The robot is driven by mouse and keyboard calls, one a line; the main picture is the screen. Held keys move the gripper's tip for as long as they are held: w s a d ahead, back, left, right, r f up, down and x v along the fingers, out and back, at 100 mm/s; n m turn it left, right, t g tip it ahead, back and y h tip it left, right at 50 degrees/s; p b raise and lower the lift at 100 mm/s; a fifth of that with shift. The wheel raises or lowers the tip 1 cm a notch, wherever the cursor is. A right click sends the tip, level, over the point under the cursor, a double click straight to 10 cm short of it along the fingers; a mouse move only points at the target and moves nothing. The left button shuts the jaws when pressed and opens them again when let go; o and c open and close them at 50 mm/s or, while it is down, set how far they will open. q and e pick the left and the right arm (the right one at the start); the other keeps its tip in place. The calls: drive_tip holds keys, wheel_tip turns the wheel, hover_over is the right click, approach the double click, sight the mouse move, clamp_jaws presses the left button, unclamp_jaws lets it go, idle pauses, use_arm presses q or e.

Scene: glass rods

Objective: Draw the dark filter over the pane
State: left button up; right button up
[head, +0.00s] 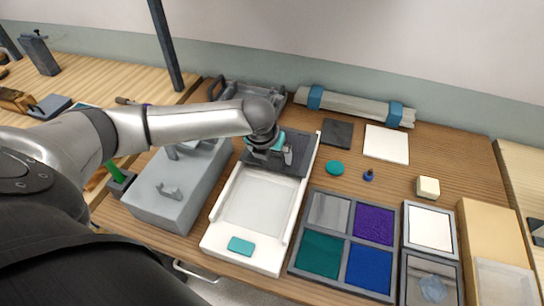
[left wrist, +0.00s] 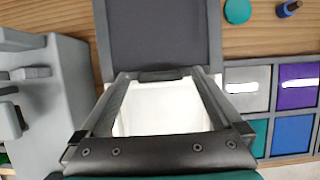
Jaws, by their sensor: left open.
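The dark filter (head: 296,158) is a flat dark grey panel at the far end of a long white frame (head: 209,240). The pale pane (head: 257,203) lies uncovered in the near part of that frame. My left gripper (head: 275,156) is open over the filter's near edge. In the left wrist view the filter (left wrist: 157,35) fills the top, and a small dark handle (left wrist: 160,75) on its near edge lies between the two spread fingers. Whether the fingers touch the handle I cannot tell. My right gripper is not in view.
A grey box (head: 175,195) stands close left of the frame. A four-part colour tray (head: 343,245) lies close right. A teal disc (head: 335,168), a small blue piece (head: 368,175) and a cream block (head: 428,187) are farther right. A wrapped bundle (head: 352,105) lies at the back.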

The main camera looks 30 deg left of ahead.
use_arm(q)
drive_tip(key=shift+x, duration=0.9)
clamp_jaws()
idle(0.4)
